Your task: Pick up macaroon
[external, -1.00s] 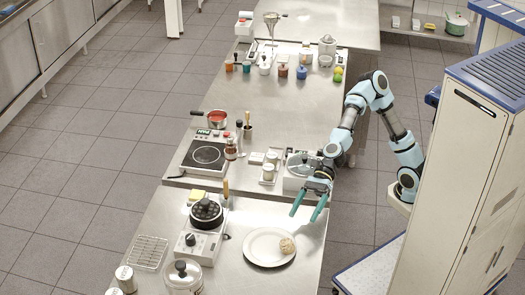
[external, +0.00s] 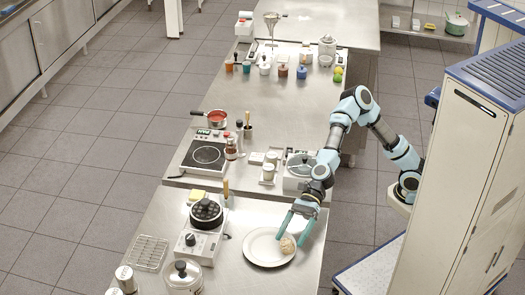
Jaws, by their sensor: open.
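The macaroon (external: 287,245) is a small, round, light-brown thing on the right part of a white plate (external: 262,256), near the front of the steel counter. My gripper (external: 290,239) is open and points down at the macaroon. Its two teal fingers reach down on either side of the macaroon in this view. I cannot tell whether either finger touches it.
Left of the plate are a small cooker with a dark pan (external: 206,213), a lidded pot (external: 184,276) and a wire rack (external: 149,253). Behind my gripper are a steel basin unit (external: 299,170) and small jars (external: 268,172). The counter's right edge is close to the plate.

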